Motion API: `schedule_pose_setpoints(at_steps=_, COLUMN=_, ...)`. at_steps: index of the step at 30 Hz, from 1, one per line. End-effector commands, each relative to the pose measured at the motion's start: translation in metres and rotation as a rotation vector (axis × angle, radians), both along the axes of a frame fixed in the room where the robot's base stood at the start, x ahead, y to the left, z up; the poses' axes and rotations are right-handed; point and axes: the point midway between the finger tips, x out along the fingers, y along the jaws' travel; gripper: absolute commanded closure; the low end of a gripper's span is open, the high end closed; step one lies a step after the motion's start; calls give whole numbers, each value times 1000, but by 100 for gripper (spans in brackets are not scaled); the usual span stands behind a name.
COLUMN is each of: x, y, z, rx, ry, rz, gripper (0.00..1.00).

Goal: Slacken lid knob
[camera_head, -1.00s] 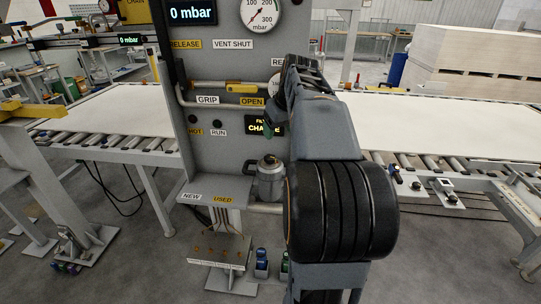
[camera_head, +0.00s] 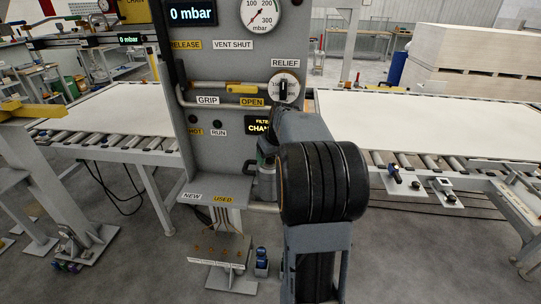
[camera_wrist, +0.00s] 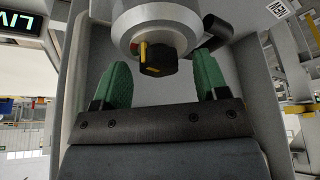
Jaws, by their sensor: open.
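The lid knob (camera_wrist: 157,62) is black with an orange mark and sits on the round grey filter housing (camera_wrist: 170,18) in the wrist view. My gripper (camera_wrist: 162,66) is open, with one green finger on each side of the knob and a visible gap to both. Nothing is held. In the head view the housing (camera_head: 266,186) shows only in part beside my arm, and the knob is hidden. A green fingertip shows just above the housing there.
A shelf marked NEW and USED (camera_head: 207,198) juts out below. Roller tables with white sheets flank it. Blue-topped cartridges (camera_head: 262,258) stand low in front.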

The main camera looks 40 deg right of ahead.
Motion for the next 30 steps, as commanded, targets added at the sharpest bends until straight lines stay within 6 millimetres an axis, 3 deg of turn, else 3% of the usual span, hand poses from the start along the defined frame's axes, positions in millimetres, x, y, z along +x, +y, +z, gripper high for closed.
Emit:
schedule_pose_setpoints(at_steps=8, x=0, y=0, z=-1, rx=0, ry=0, rz=0, gripper=33)
schedule_pose_setpoints(at_steps=23, x=0, y=0, z=0, rx=0, ry=0, rz=0, gripper=81)
schedule_pose_setpoints(at_steps=30, x=0, y=0, z=-1, rx=1, ry=0, rz=27, gripper=82)
